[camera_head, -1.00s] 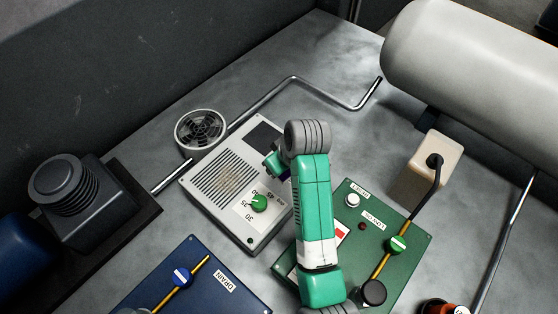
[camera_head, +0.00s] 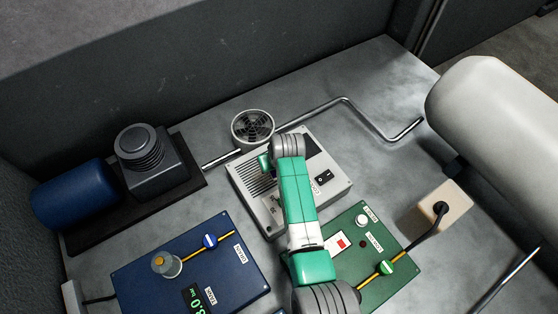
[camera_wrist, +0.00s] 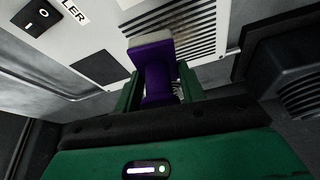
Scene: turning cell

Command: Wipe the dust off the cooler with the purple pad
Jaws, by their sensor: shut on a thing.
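The cooler is a pale grey box (camera_head: 335,182) with a slotted grille, a black switch and a label. My arm hides much of its top in the head view. In the wrist view the cooler's face (camera_wrist: 110,62) fills the upper part, and its grille (camera_wrist: 190,25) has a faint brownish tinge of dust. My gripper (camera_wrist: 159,88) is shut on the purple pad (camera_wrist: 156,72), whose pale end points at the cooler beside the grille. I cannot tell whether the pad touches it. In the head view my gripper (camera_head: 268,163) is over the grille side, mostly hidden.
A round fan (camera_head: 253,127) and a metal pipe (camera_head: 345,103) lie behind the cooler. A blue panel (camera_head: 165,262) is at front left, a green panel (camera_head: 395,240) at front right. A dark motor unit (camera_head: 150,155) stands left. A large white cylinder (camera_head: 500,125) is at right.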

